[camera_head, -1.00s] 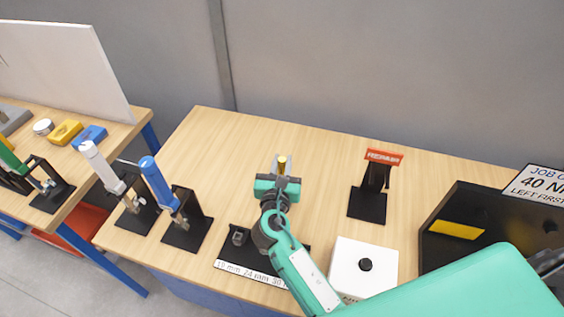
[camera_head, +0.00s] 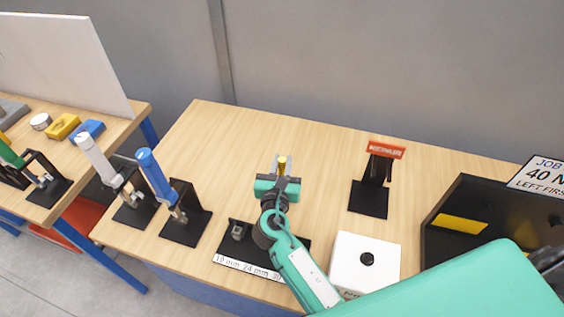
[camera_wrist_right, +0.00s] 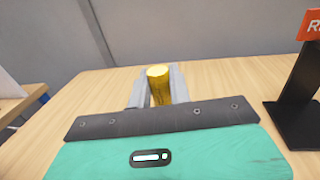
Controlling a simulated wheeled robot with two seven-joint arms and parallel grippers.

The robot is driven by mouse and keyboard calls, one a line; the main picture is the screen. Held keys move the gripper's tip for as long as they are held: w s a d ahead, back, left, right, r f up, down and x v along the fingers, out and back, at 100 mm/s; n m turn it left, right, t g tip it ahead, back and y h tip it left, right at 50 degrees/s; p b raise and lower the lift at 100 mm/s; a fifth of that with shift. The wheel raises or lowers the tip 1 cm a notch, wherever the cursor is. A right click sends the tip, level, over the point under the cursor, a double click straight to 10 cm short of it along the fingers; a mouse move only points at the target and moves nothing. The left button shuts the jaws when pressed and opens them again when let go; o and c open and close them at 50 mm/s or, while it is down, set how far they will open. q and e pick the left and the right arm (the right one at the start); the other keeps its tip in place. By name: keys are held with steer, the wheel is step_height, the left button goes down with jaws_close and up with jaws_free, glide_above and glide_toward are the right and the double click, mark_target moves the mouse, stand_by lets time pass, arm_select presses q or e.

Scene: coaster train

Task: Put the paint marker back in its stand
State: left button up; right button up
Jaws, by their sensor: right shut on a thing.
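The paint marker appears as a yellow cylinder (camera_head: 282,162), also seen in the right wrist view (camera_wrist_right: 159,88). My right gripper (camera_head: 280,168) is shut on it, with one grey finger on each side in the wrist view. Its yellow end points up and its lower part is hidden by the gripper. A black stand (camera_head: 369,199) with a red sign (camera_head: 386,149) is to the right of the gripper, apart from it; it looks empty. I cannot tell for certain that this is the marker's stand. My left gripper is not in view.
A black socket holder (camera_head: 237,245) with a white size label lies under my right arm. A white box (camera_head: 365,258) with a black knob and a black tray (camera_head: 440,245) are at right. Tool stands with blue and white handles are at left. The table's back middle is clear.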

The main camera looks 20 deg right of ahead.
mark_target(282, 172)
steer(key=shift+f+b, duration=0.85)
steer(key=shift+f, duration=0.65)
steer(key=shift+f, duration=0.2)
steer(key=o, duration=1)
steer(key=shift+c, duration=0.2)
steer(key=b+v, duration=0.3)
steer(key=v, duration=0.9)
steer(key=shift+s+a+b, duration=0.2)
steer(key=shift+s+b, duration=0.1)
steer(key=shift+s, duration=0.05)
steer(key=shift+s+a, duration=0.2)
steer(key=shift+s, duration=0.25)
